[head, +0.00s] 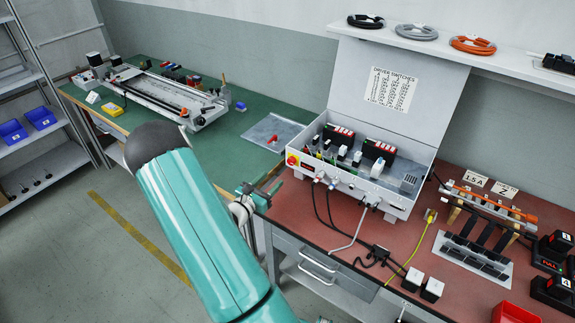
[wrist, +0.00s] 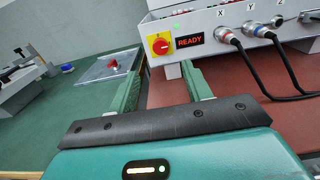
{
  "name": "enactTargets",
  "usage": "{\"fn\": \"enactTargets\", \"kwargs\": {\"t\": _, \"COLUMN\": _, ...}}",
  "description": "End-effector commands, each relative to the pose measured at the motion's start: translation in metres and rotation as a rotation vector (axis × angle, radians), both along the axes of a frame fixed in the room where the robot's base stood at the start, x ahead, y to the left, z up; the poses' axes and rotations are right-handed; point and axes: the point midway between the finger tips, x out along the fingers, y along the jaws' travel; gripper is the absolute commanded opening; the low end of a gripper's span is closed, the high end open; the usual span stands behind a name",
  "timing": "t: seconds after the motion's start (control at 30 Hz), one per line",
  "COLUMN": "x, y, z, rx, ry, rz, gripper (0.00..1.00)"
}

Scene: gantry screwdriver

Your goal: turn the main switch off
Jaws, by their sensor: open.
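The main switch (wrist: 160,44) is a red rotary knob on a yellow square plate, on the front face of a grey control box (wrist: 215,18). In the head view the switch (head: 292,160) is small, at the box's front left corner. The knob's grip runs at a slant; its marking is too small to read. My gripper (wrist: 163,70) is open and empty, its two green fingers pointing toward the switch, which appears beyond and between the tips, apart from them. In the head view my gripper (head: 261,188) is partly hidden by my arm.
A lit READY display (wrist: 190,41) is right of the switch, with a green light above. Cables plug into connectors (wrist: 228,36) further right. The box's lid (head: 398,85) stands open.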

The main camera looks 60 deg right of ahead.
Motion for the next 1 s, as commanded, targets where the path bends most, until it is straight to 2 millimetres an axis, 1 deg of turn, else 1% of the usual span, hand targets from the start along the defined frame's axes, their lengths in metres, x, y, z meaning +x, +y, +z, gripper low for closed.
{"fn": "enactTargets", "kwargs": {"t": 0.03, "x": -0.003, "y": -0.011, "z": 0.0, "rx": -0.001, "ry": -0.002, "rz": -0.006, "gripper": 0.49}}
{"fn": "enactTargets", "kwargs": {"t": 0.3, "x": -0.011, "y": -0.064, "z": 0.0, "rx": 0.0, "ry": -0.004, "rz": -0.005, "gripper": 0.49}}
{"fn": "enactTargets", "kwargs": {"t": 0.5, "x": -0.015, "y": -0.094, "z": 0.0, "rx": 0.0, "ry": -0.004, "rz": -0.003, "gripper": 0.49}}
{"fn": "enactTargets", "kwargs": {"t": 0.6, "x": -0.017, "y": -0.103, "z": 0.0, "rx": 0.001, "ry": -0.003, "rz": -0.003, "gripper": 0.49}}
{"fn": "enactTargets", "kwargs": {"t": 0.7, "x": -0.017, "y": -0.106, "z": 0.0, "rx": 0.001, "ry": -0.003, "rz": -0.002, "gripper": 0.49}}
{"fn": "enactTargets", "kwargs": {"t": 0.93, "x": -0.017, "y": -0.106, "z": 0.0, "rx": 0.001, "ry": -0.002, "rz": -0.001, "gripper": 0.49}}
{"fn": "enactTargets", "kwargs": {"t": 0.97, "x": -0.017, "y": -0.106, "z": 0.0, "rx": 0.001, "ry": -0.003, "rz": -0.001, "gripper": 0.43}}
{"fn": "enactTargets", "kwargs": {"t": 1.0, "x": -0.017, "y": -0.106, "z": 0.0, "rx": 0.001, "ry": -0.003, "rz": -0.001, "gripper": 0.36}}
